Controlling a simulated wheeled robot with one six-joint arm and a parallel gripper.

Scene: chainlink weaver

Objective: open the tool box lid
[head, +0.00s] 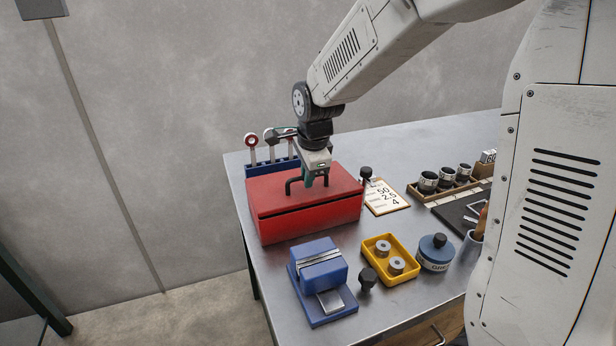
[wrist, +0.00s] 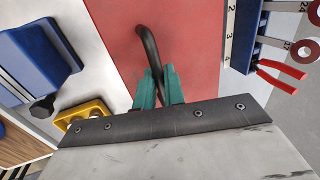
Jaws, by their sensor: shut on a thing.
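The red tool box (head: 315,222) stands on the metal table. Its red lid (head: 268,194) lies over it, with a dark line along the front between lid and box. A black bar handle (head: 291,187) stands up from the lid. My gripper (head: 310,181) reaches down to the lid and is shut on the handle. In the wrist view, the teal fingers (wrist: 160,88) sit on both sides of the handle (wrist: 147,42), above the red lid (wrist: 195,35). The gripper hides part of the handle.
A blue rack (head: 272,168) with tools stands behind the box. In front are a blue vise-like block (head: 318,268), a black knob (head: 367,279), a yellow tray (head: 408,277) and a blue round container (head: 435,256). A label card (head: 386,197) lies to the right.

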